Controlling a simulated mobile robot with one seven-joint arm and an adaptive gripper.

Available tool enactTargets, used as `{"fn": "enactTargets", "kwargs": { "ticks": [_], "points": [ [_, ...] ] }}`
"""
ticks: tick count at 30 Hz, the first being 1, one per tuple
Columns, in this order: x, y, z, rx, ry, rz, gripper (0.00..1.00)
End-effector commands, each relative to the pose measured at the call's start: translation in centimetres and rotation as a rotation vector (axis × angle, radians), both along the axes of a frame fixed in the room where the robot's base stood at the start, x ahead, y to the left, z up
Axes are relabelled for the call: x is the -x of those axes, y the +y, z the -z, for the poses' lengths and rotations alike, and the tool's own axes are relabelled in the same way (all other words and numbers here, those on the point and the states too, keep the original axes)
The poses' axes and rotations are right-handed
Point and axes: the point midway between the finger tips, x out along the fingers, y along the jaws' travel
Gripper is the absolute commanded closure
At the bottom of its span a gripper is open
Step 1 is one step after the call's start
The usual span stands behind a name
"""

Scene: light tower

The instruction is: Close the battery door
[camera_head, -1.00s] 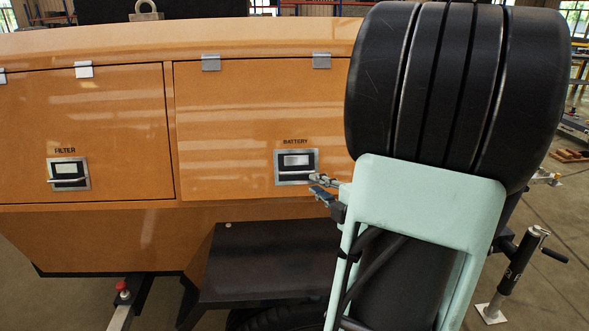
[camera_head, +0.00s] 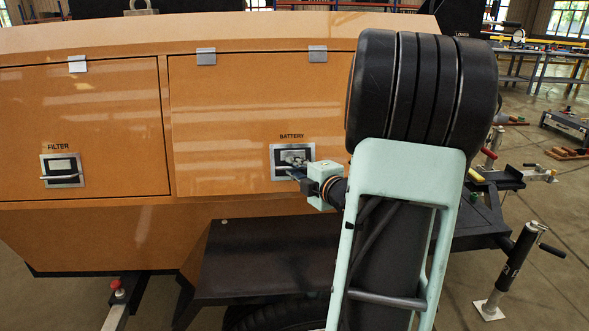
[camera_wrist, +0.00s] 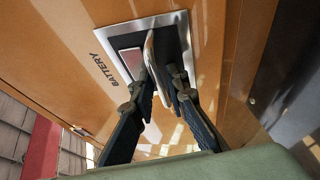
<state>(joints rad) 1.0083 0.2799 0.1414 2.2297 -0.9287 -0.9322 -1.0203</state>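The battery door (camera_head: 225,120) is an orange panel with a BATTERY label. It looks flush, or nearly so, with the orange housing. Its silver-framed latch (camera_head: 279,161) is at the lower right of the door; the latch frame also shows in the wrist view (camera_wrist: 118,38). The latch handle (camera_wrist: 150,52) sticks out from the frame. My gripper (camera_head: 298,172) is at the latch. In the wrist view, the dark fingers of my gripper (camera_wrist: 162,82) lie on either side of the handle. Whether they press on it is unclear. My gripper hides part of the latch in the head view.
A filter door (camera_head: 85,120) with its own latch (camera_head: 62,170) is to the left. A dark step (camera_head: 265,260) juts out below the battery door. A jack stand (camera_head: 508,270) stands on the floor at the right.

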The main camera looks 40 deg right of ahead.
Motion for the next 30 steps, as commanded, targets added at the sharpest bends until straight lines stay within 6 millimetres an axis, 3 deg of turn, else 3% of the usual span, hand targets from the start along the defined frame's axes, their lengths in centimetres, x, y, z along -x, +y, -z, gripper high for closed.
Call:
{"fn": "enactTargets", "kwargs": {
  "ticks": [2, 7, 19, 30],
  "points": [
    [0.0, 0.0, 0.0, 0.0, 0.0, 0.0, 0.86],
    [0.0, 0.0, 0.0, 0.0, 0.0, 0.0, 1.0],
    [-0.1, 0.0, 0.2, 0.0, 0.0, -0.001, 1.0],
    [-2.7, -1.7, 1.5, 0.001, -0.001, 0.0, 1.0]
  ]
}}
